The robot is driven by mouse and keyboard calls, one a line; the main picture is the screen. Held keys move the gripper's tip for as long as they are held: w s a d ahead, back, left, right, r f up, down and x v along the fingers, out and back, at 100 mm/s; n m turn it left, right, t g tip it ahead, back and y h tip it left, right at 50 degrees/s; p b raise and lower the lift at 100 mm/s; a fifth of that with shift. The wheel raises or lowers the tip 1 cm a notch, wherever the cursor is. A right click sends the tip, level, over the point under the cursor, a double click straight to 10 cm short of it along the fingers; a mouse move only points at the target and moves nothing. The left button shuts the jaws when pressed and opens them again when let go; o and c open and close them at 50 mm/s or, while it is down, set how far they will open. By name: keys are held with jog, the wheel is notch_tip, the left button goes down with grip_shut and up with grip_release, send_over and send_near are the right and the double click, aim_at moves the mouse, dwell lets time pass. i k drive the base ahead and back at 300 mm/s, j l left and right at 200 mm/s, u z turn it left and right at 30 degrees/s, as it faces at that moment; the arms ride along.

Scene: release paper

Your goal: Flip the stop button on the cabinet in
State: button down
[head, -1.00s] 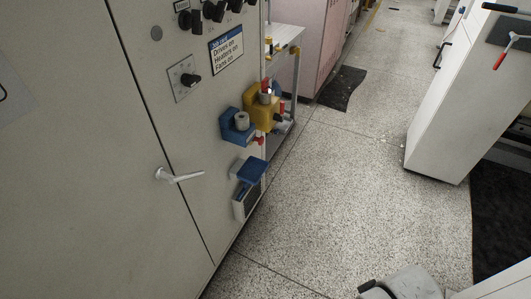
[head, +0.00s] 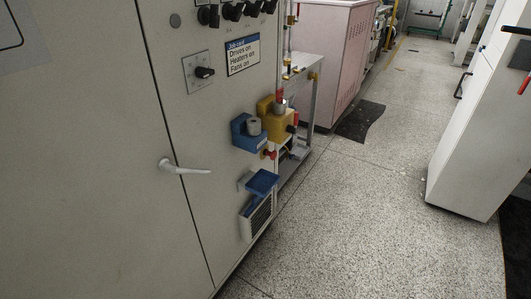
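The grey cabinet (head: 90,150) fills the left of the head view. Its panel has a row of black knobs (head: 232,11) at the top and a black rotary switch (head: 204,72) on a square plate. A sign (head: 242,55) beside the switch lists drives, heaters and fans on. A blue box (head: 243,136) with a grey round cap (head: 254,127) is on the cabinet's right edge, next to a yellow box (head: 277,122). A small red part (head: 269,154) shows under the blue box. I cannot tell which part is the stop button. My gripper is not in view.
A lever handle (head: 184,168) sticks out from the cabinet door, and a blue flap (head: 262,182) sits above a vent (head: 258,215). A white cabinet (head: 465,140) stands right. The speckled floor (head: 350,220) between is clear. A dark mat (head: 360,121) lies by a pink cabinet (head: 335,60).

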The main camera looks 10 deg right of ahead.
aim_at(273, 155)
jog(key=i+l+z, duration=0.1)
jog(key=i+l, duration=0.2)
jog(key=i, duration=0.2)
jog(key=i+l, duration=0.25)
jog(key=i, duration=0.2)
jog(key=i+l+z, duration=0.15)
jog(key=i, duration=0.35)
jog(key=l, duration=0.1)
